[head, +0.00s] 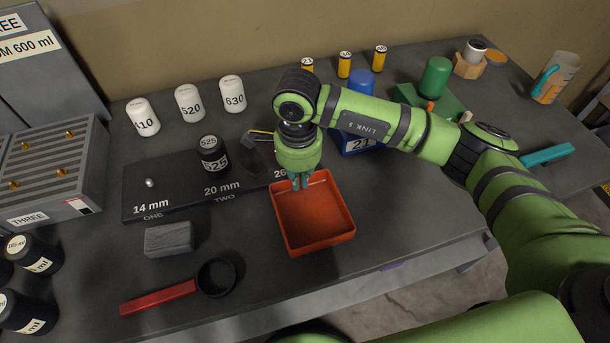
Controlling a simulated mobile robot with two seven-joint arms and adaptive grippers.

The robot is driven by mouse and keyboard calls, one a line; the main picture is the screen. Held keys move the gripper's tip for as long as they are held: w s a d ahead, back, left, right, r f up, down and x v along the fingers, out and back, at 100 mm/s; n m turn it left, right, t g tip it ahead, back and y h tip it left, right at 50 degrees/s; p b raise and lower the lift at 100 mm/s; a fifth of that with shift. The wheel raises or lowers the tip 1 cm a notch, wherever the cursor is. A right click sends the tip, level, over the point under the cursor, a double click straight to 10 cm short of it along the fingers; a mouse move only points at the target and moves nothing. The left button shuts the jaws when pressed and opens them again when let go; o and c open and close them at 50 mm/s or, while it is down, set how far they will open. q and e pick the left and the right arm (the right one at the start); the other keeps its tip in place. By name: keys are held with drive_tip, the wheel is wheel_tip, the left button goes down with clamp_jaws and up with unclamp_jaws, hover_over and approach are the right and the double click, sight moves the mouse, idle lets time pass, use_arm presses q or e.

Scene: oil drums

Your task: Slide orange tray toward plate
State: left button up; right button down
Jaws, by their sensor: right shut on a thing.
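The orange tray (312,220) is an empty, square, shallow tray on the dark table near its front edge. My right gripper (299,183) reaches down to the tray's far rim and is shut on it. The gripper hides a small part of that rim. A flat black plate (165,201) marked 14 mm ONE and 20 mm TWO lies to the left of the tray and behind it. Its right end is partly hidden by my gripper and the tray. My left gripper is not in view.
A black weight (213,155) marked 525 stands on the plate. A grey block (168,239) and a red-handled black ring (216,278) lie front left. White canisters (190,103) stand behind. A blue box (357,143) is behind the tray. Table right of the tray is clear.

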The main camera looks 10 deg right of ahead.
sight(282, 181)
drive_tip(key=shift+a+r+b, duration=0.15)
drive_tip(key=shift+a+b, duration=0.4)
drive_tip(key=shift+a, duration=1.2)
drive_tip(key=shift+w, duration=0.1)
drive_tip(key=c, duration=1.3)
unclamp_jaws()
drive_tip(key=shift+w, duration=0.1)
